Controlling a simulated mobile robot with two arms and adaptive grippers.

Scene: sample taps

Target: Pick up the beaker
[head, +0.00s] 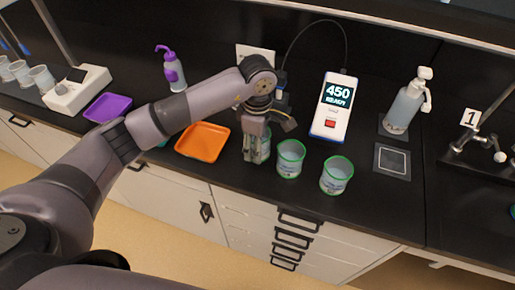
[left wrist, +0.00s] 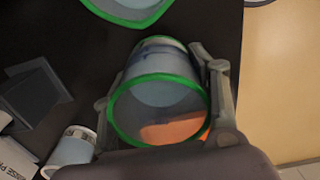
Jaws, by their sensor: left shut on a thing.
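My left gripper (head: 257,140) points down at the counter near its front edge. It is shut on a clear beaker with a green rim (head: 263,150), mostly hidden behind the fingers in the head view. In the left wrist view the held beaker (left wrist: 158,108) sits between the two fingers (left wrist: 163,95), with its green rim facing the camera. Two more green-rimmed beakers stand upright to its right: a near one (head: 290,160) and a farther one (head: 336,176). Part of another beaker (left wrist: 128,8) shows at the top of the left wrist view. My right gripper is not in view.
An orange tray (head: 202,142) lies left of the gripper, a purple tray (head: 107,107) farther left. A meter reading 450 READY (head: 334,106) stands behind the beakers. A purple wash bottle (head: 172,72) stands behind.

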